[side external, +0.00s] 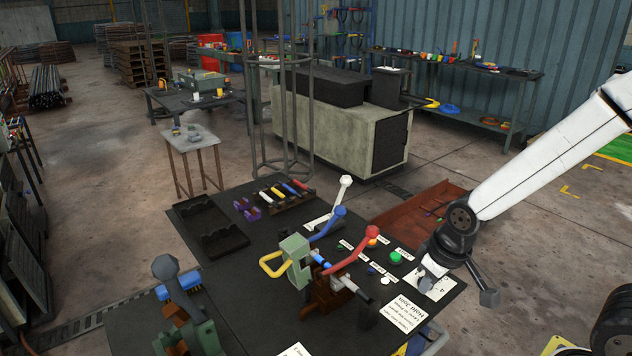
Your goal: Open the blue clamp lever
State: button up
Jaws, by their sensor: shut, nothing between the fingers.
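The blue clamp lever (326,226) rises from the green-grey clamp body (294,250) on the dark worktable (232,268). It tilts up to the right and ends in a round blue knob. A red lever (350,250) with a round knob is in front of it, and a white lever (335,203) is behind it. My gripper (428,282) is shut and empty over the table's right side, near the printed cards. It is well to the right of the blue lever and apart from it. Its fingertips show small and partly merge with a card.
A green button (395,257) and labels lie between the levers and my gripper. A yellow loop handle (272,264) sticks out left of the clamp body. Coloured-handled tools (284,190) lie in a rack behind. A dark tray (212,228) is at the left.

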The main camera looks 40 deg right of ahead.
jog(key=o, duration=0.7)
jog(key=shift+w, duration=0.15)
jog(key=o, duration=0.4)
jog(key=shift+w+r, duration=0.15)
jog(key=shift+w, duration=0.2)
jog(key=w+d+n, duration=0.1)
jog(key=w+n, duration=0.1)
jog(key=w, duration=0.4)
jog(key=w+d+r+n, duration=0.1)
jog(key=w+n, duration=0.2)
jog(key=w, duration=0.4)
jog(key=w+d+r+n, duration=0.1)
jog(key=w+d+n, duration=0.1)
jog(key=w, duration=0.4)
jog(key=shift+w+r+n, duration=0.1)
jog(key=shift+w+n, duration=0.1)
jog(key=shift+n, duration=0.5)
jog(key=n, duration=0.7)
send_over(340, 206)
jog(key=s, duration=0.1)
jog(key=shift+s+f, duration=0.15)
jog(key=shift+f, duration=0.4)
jog(key=shift+x, duration=3.9)
jog(key=shift+s+d, duration=0.1)
jog(key=shift+s, duration=0.05)
grip_shut()
